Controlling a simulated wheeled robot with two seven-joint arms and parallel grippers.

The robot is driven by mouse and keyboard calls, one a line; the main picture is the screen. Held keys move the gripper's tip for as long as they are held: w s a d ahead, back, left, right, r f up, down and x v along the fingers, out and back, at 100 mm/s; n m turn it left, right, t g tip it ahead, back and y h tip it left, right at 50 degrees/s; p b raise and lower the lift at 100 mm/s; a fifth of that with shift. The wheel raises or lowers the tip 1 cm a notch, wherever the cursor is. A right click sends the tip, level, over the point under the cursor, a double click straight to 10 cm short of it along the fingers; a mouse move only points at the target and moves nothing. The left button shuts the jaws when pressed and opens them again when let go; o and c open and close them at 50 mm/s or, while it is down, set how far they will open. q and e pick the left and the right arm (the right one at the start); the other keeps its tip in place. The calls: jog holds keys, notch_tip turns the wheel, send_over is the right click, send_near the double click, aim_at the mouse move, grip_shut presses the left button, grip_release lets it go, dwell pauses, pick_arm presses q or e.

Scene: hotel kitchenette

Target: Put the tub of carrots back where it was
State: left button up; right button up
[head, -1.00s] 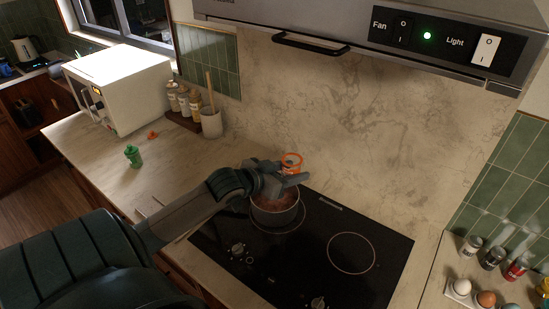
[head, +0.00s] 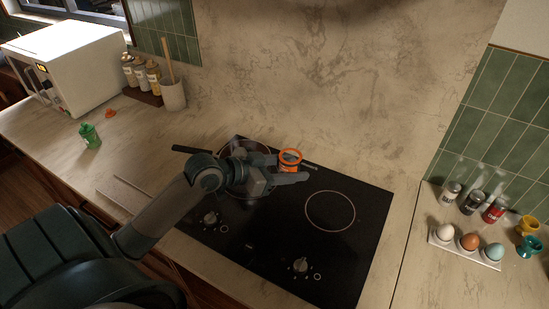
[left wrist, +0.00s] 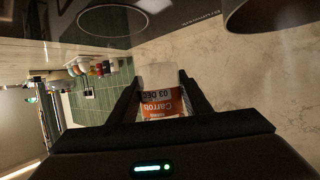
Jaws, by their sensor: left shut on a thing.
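My left gripper (head: 288,178) is shut on the tub of carrots (head: 290,157), which shows an orange rim in the head view. In the left wrist view the tub (left wrist: 160,95) sits between the two fingers, with a pale part and an orange label reading "Carrot" and "03 DEC". The gripper holds it over the back of the black hob (head: 265,255), right of the pot (head: 243,148). My wrist hides most of the pot. The pot's dark side also shows in the left wrist view (left wrist: 275,15). My right gripper is not in view.
Behind are a bottle rack and a utensil crock (head: 173,96). An egg tray (head: 465,250) and several jars are on the right counter. The right back burner (head: 330,210) is bare.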

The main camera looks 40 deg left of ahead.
pick_arm(q)
jog(key=s+d+f+m+g+h+b, duration=0.1)
jog(key=s+d+m+g+h+b, duration=0.1)
jog(key=d, duration=0.3)
jog(key=s+d+f+m+g+h+b, duration=0.1)
jog(key=s+d+m+g+h+b, duration=0.1)
jog(key=s+d+m+h+b, duration=0.1)
jog(key=d+b, duration=0.1)
jog(key=d, duration=0.1)
jog(key=shift+s+d+f+m, duration=0.2)
jog(key=shift+d+f+m, duration=0.1)
jog(key=shift+f+m, duration=0.1)
jog(key=shift+a, duration=0.1)
